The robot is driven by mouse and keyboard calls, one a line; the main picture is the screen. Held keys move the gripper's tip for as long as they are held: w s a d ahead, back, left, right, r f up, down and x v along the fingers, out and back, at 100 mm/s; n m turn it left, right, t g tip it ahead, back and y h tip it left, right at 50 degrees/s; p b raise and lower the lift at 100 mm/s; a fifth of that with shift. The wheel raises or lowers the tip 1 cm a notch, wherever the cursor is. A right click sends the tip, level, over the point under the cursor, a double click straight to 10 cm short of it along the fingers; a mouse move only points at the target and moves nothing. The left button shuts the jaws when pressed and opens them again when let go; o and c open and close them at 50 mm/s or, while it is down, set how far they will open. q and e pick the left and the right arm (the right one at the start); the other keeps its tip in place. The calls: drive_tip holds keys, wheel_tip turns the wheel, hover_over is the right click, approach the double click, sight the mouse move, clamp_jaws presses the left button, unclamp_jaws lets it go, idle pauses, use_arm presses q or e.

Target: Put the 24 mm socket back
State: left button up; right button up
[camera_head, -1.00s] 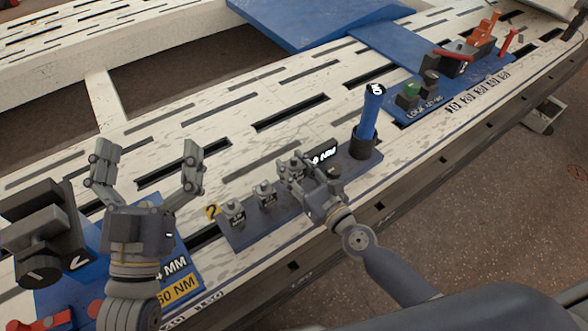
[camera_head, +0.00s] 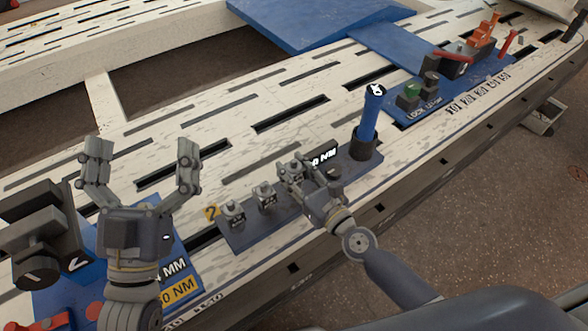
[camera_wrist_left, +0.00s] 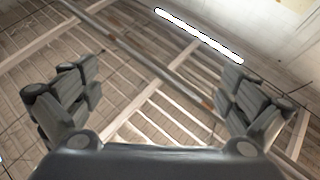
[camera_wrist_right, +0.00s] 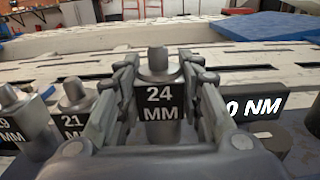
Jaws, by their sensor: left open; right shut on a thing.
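The 24 mm socket (camera_wrist_right: 158,70) is a grey stepped cylinder standing upright behind a black "24 MM" label in the right wrist view. My right gripper (camera_wrist_right: 160,95) is shut on it, one finger on each side. In the head view the right gripper (camera_head: 298,180) is over the blue socket rail (camera_head: 245,237) and largely hides the socket. Whether the socket's foot is fully down in its place is hidden. My left gripper (camera_head: 140,165) is open and empty, raised above the bench at the left; its spread fingers also show in the left wrist view (camera_wrist_left: 160,95).
Two more sockets (camera_head: 233,213) (camera_head: 265,195) stand left of my right gripper. A blue-handled torque tool (camera_head: 369,115) stands upright at the rail's right end, near a "0 NM" display (camera_head: 324,156). Black blocks (camera_head: 40,230) stand at far left. The slotted bench behind is clear.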

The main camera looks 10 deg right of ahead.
drive_tip(key=shift+f+b, duration=0.35)
drive_tip(key=o, duration=1.2)
use_arm(q)
drive_tip(key=s+r+t, duration=0.1)
drive_tip(key=s+r+t+h, duration=0.1)
drive_tip(key=r, duration=0.1)
drive_tip(key=shift+s+a+r, duration=0.1)
drive_tip(key=shift+s, duration=0.15)
drive_tip(key=shift+w, duration=0.1)
